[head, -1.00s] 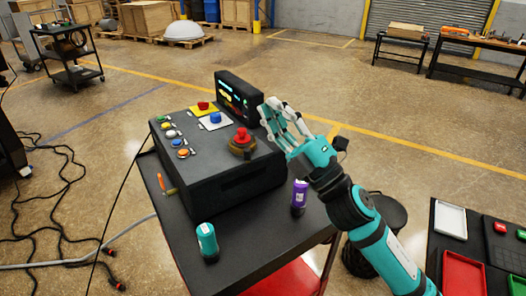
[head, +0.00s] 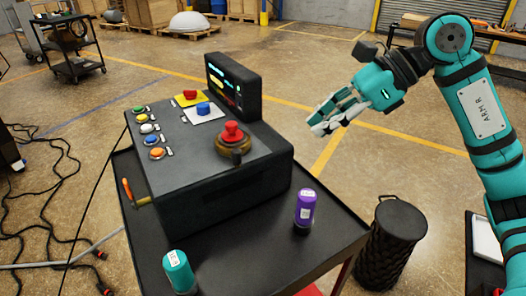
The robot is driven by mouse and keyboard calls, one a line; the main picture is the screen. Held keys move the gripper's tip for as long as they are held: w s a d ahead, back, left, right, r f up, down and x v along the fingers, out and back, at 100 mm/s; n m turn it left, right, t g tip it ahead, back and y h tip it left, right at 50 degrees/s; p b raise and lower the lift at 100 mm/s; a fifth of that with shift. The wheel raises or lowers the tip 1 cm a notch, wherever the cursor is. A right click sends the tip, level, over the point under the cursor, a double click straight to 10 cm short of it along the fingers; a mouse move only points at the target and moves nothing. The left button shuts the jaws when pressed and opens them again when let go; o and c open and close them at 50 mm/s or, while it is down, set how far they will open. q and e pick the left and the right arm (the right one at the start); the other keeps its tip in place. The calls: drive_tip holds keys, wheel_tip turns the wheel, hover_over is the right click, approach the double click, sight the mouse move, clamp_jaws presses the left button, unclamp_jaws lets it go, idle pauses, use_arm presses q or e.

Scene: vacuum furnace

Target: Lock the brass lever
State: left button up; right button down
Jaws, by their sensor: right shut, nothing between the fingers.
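A black control box stands on the dark cart top. Near the box's right front corner is a brass-coloured collar (head: 231,147) with a red knob (head: 233,131) on top and a short dark tab at its front; this brass part looks like the lever. My right gripper (head: 318,128) is shut and empty. It is in the air to the right of the box, clear of the brass part. My left gripper is not in view.
A lit display (head: 234,86) rises at the back of the box. Red, blue and several smaller buttons sit left of the lever. A purple can (head: 304,209) and a teal can (head: 179,272) stand on the cart. A dark bin (head: 396,232) stands on the floor at right.

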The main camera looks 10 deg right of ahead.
sight(236, 154)
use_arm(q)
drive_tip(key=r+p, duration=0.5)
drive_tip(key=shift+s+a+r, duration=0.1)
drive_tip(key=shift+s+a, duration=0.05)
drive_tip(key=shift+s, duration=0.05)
use_arm(e)
drive_tip(key=a+r+x, duration=0.2)
drive_tip(key=x, duration=1)
drive_tip(key=shift+w+a+f, duration=0.25)
drive_tip(key=shift+w+a, duration=0.05)
drive_tip(key=shift+a, duration=0.2)
